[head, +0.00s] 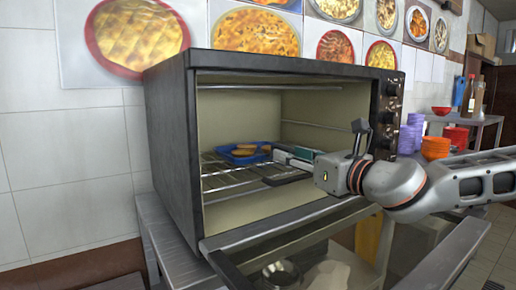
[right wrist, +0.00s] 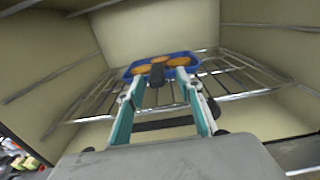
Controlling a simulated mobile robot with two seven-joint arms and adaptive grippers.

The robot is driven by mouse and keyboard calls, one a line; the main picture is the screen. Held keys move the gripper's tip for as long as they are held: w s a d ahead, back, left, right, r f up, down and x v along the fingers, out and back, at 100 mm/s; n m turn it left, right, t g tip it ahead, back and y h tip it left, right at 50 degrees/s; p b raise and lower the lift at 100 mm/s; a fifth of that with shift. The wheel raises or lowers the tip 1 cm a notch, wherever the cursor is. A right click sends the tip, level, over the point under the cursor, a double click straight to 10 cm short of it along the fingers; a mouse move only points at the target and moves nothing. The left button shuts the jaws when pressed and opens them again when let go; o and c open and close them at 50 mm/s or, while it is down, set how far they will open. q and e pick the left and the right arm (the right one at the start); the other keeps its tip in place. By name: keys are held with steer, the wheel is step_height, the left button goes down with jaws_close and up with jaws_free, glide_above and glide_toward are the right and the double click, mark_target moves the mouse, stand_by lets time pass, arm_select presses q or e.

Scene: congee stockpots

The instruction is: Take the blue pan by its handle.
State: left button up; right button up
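The blue pan (head: 222,151) sits on the wire rack inside the open oven, with several orange-brown round pieces of food in it. In the right wrist view the pan (right wrist: 191,58) lies straight ahead at the far end of the fingers. Its short dark handle (right wrist: 157,76) points toward my right gripper (right wrist: 160,82). The two fingers stand apart, one on each side of the handle, with gaps visible on both sides. In the head view my right gripper (head: 277,156) reaches into the oven from the right, beside the pan. My left gripper is not in view.
The oven (head: 172,150) stands on a metal table, its door (head: 285,228) folded down in front. The wire rack (head: 216,182) spans the oven under the pan. Oven walls lie close around my right gripper. Purple and orange bowls (head: 435,148) are stacked to the right.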

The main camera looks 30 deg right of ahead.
steer(key=shift+w+f, duration=0.1)
steer(key=shift+w, duration=0.35)
steer(key=shift+w+a, duration=0.2)
steer(key=shift+w, duration=0.95)
steer(key=shift+w+a, duration=0.2)
steer(key=shift+w, duration=0.9)
steer(key=shift+r, duration=0.25)
jaws_close()
